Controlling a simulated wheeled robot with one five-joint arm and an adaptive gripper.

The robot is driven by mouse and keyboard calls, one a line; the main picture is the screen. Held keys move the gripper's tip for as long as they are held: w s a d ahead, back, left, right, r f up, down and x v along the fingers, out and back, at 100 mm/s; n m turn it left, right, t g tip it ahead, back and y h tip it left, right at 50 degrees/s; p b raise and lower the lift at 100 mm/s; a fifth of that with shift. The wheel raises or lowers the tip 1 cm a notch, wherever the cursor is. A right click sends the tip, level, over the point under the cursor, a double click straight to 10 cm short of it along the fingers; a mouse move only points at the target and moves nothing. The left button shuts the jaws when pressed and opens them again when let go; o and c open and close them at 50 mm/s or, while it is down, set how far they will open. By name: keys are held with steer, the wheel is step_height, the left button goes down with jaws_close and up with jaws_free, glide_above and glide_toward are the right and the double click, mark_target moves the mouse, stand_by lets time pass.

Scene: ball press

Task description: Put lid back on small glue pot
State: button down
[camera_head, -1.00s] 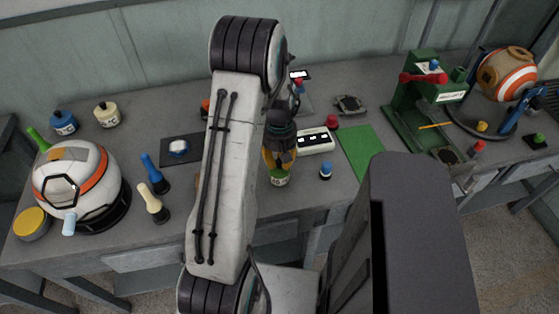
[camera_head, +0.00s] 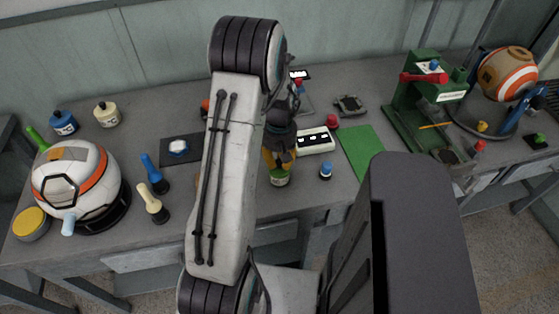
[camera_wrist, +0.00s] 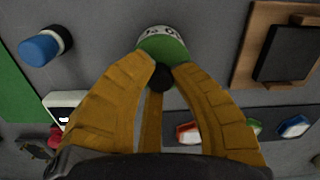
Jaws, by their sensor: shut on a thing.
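The small glue pot (camera_head: 279,180) stands on the grey bench, with a white label and green at its top. It also shows in the wrist view (camera_wrist: 163,40) at the top middle. My gripper (camera_wrist: 162,73) has its yellow fingers closed around a small black knob (camera_wrist: 161,78), which seems to be the lid's. The knob is right at the pot's green top. The fingers hide the join, so I cannot tell whether the lid is fully seated. In the head view my gripper (camera_head: 279,163) is directly above the pot, partly behind my arm.
A small blue-capped bottle (camera_head: 325,172) stands right of the pot. A green mat (camera_head: 361,150) and a white box with dark windows (camera_head: 315,141) lie behind it. A green press (camera_head: 425,105) stands right.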

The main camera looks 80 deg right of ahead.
steer(key=c, duration=0.5)
jaws_free()
steer(key=shift+r, duration=0.2)
steer(key=shift+r+p, duration=2.35)
steer(key=shift+r, duration=0.95)
steer(key=shift+c, duration=0.3)
jaws_close()
steer(key=shift+f+b, duration=2.6)
steer(key=shift+f, duration=0.4)
